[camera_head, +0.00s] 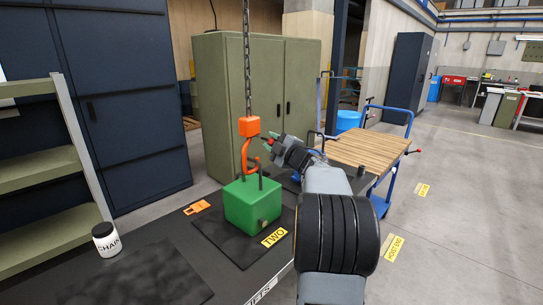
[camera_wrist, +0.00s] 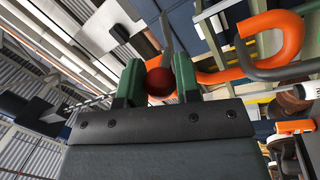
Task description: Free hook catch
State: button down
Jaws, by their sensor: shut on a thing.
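An orange hook (camera_head: 248,152) hangs from an orange block (camera_head: 249,126) on a dark chain (camera_head: 247,70). Its curved end is at the dark lifting loop on top of a green block (camera_head: 252,207); I cannot tell from here if it bears on the loop. My gripper (camera_head: 269,143) is beside the hook, on its right. In the wrist view my gripper (camera_wrist: 158,84) has its green fingers shut on a dark red ball knob (camera_wrist: 159,82). A grey lever (camera_wrist: 168,40) runs up behind the knob. The orange hook also shows in the wrist view (camera_wrist: 270,45), at upper right.
The green block stands on a dark mat (camera_head: 215,228) on the black bench, by a yellow "TWO" label (camera_head: 274,237). An orange tag (camera_head: 197,207) lies behind left. A "CHAIN" jar (camera_head: 105,240) stands at left. A wood-topped blue cart (camera_head: 365,152) is at right.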

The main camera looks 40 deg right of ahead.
jog(key=shift+d+r+n+y+b, duration=0.1)
jog(key=shift+r+n+y+b, duration=0.2)
jog(key=shift+n+b, duration=0.7)
jog(key=shift+d+r+n+y+b, duration=0.1)
jog(key=shift+r+n+y+b, duration=0.3)
jog(key=shift+n, duration=1.1)
jog(key=shift+a, duration=0.1)
jog(key=c, duration=0.8)
grip_release()
jog(key=b+v, duration=0.1)
jog(key=v, duration=1.2)
jog(key=shift+s+f, duration=0.2)
jog(key=shift+s, duration=0.15)
